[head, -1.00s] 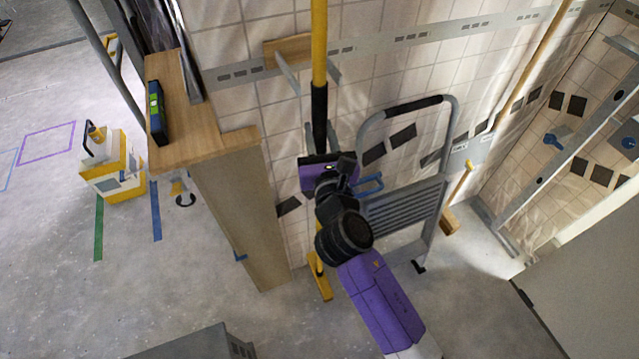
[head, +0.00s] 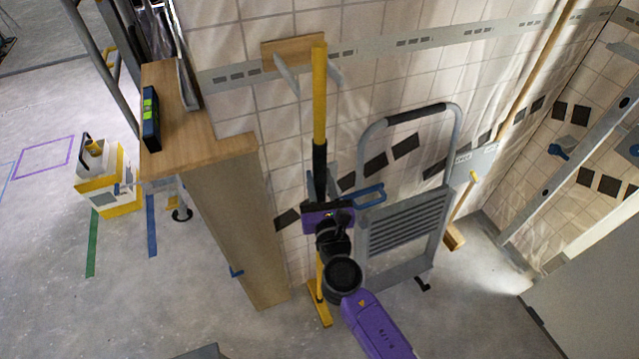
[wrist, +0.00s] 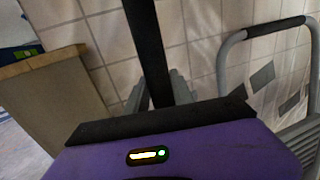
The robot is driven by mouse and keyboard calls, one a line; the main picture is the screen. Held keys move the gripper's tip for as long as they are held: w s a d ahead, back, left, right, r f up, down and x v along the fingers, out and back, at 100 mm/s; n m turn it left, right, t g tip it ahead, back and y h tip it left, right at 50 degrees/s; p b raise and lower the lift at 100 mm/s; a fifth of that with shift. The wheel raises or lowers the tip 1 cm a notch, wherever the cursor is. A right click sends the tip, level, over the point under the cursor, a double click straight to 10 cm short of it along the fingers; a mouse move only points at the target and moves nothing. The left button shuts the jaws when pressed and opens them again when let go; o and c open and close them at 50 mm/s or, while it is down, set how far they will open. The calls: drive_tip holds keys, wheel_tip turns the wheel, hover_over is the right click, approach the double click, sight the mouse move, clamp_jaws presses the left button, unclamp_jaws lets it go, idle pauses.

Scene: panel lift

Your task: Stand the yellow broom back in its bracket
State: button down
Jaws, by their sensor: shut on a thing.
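The yellow broom (head: 319,95) stands near-upright, with a black grip section in mid-handle. Its yellow foot (head: 321,318) is low by the floor; I cannot tell whether it touches. The bracket (head: 291,50) is a wooden board on the wall with two grey prongs. The handle's top appears between the prongs in the picture; its depth relative to them is unclear. My gripper (head: 322,203) is shut on the broom's black section, below the bracket. In the wrist view the black section (wrist: 150,50) rises from the grey fingers; the bracket is out of that view.
A wooden-topped cabinet (head: 215,152) with a blue-green level stands close on the left. A grey step ladder (head: 405,230) stands close on the right. A wooden pole (head: 535,75) leans farther right.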

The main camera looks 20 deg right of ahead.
drive_tip(key=shift+r, duration=0.15)
drive_tip(key=c, duration=1.1)
unclamp_jaws()
drive_tip(key=shift+f, duration=0.25)
drive_tip(key=shift+r, duration=0.1)
drive_tip(key=shift+r, duration=0.15)
drive_tip(key=b+v, duration=0.2)
drive_tip(key=v, duration=1)
drive_tip(key=shift+a, duration=0.1)
